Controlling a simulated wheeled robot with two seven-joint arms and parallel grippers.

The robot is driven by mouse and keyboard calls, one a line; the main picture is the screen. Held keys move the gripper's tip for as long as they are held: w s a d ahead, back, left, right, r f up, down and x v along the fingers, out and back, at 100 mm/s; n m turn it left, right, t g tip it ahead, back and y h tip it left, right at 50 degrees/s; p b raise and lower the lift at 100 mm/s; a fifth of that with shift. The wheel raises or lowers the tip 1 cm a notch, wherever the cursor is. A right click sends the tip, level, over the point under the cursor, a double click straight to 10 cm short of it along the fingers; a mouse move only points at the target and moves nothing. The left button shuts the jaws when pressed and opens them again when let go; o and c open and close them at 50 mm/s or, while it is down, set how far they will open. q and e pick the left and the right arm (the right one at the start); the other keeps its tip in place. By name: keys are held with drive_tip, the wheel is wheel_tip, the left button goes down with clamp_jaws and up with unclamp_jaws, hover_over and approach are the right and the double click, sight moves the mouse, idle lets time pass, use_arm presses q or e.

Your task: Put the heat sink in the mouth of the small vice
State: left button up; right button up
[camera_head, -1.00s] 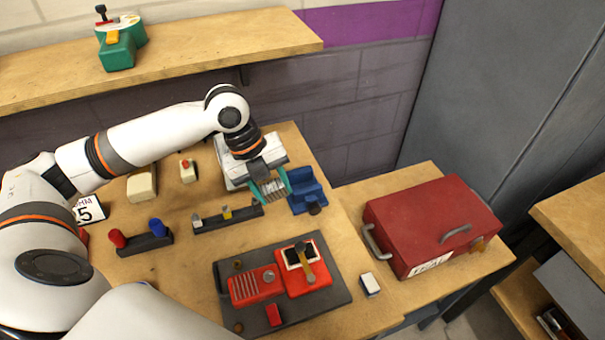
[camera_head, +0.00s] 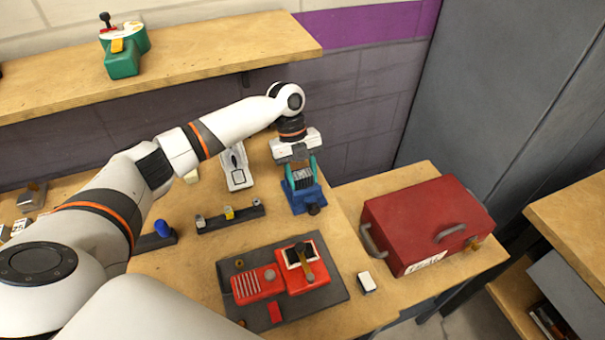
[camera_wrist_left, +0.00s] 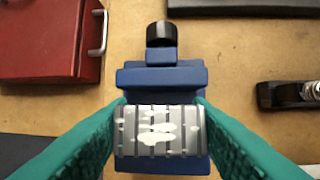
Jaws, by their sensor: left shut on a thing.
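The heat sink (camera_wrist_left: 158,130) is a grey, ribbed block between the two teal fingers of my left gripper (camera_head: 302,172). The gripper is shut on it. The heat sink also shows in the head view (camera_head: 302,179), above the rear part of the small blue vice (camera_head: 307,200). In the left wrist view the vice (camera_wrist_left: 162,77) lies below and beyond the heat sink, with its black knob (camera_wrist_left: 160,34) at the far end. The heat sink covers the near part of the vice, so I cannot tell whether it touches the jaws. My right gripper is not in view.
A red toolbox (camera_head: 425,222) stands right of the vice. A dark tray with a red device (camera_head: 300,270) lies in front. A dark rack with small pieces (camera_head: 230,219) is to the left. A white device (camera_head: 236,168) stands behind it.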

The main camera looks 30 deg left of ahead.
use_arm(q)
drive_tip(key=shift+w+d+r+g, duration=0.1)
drive_tip(key=shift+w+r+g, duration=0.05)
drive_tip(key=shift+g, duration=0.25)
drive_tip(key=shift+f, duration=0.95)
drive_tip(key=o, duration=1.1)
drive_tip(key=shift+p, duration=0.3)
